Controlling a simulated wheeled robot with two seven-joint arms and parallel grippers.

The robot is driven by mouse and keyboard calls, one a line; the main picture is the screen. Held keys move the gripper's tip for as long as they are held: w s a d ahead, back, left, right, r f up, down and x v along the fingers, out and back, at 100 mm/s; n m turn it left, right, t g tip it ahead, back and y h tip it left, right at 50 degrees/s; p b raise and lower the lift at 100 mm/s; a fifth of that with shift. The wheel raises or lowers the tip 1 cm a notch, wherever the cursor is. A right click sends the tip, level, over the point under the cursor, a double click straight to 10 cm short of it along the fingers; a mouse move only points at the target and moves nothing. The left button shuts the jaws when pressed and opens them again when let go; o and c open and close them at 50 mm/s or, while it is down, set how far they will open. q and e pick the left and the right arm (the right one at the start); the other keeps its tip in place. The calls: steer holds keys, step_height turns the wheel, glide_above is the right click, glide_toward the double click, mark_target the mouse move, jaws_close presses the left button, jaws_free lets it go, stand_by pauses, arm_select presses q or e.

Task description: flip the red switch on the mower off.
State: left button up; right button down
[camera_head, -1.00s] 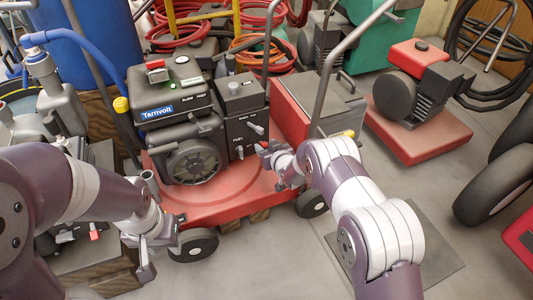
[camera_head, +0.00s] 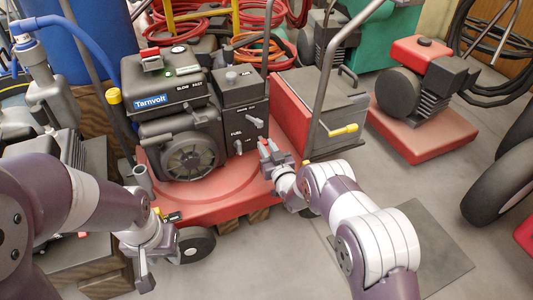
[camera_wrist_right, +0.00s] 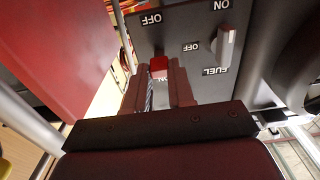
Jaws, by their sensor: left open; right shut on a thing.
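The red switch (camera_wrist_right: 158,66) shows in the right wrist view on the mower's grey control panel (camera_wrist_right: 190,25), between an OFF label above and an ON label below, both upside down. My right gripper (camera_wrist_right: 158,90) has its dark red fingers on either side of it and is shut on it. In the head view my right gripper (camera_head: 268,147) is at the right edge of the panel, where the switch cannot be made out. The mower (camera_head: 178,115) has a black engine on a red deck. My left gripper (camera_head: 157,262) is open and empty by the mower's front wheel.
A grey fuel lever (camera_wrist_right: 226,46) sits beside the switch on the panel. The mower's handle bar (camera_head: 325,80) rises right of the panel. Coiled hoses (camera_head: 260,48) lie behind.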

arm_select(q)
steer(key=shift+f, duration=0.7)
arm_select(e)
steer(key=shift+f+t, duration=0.25)
steer(key=shift+t, duration=0.15)
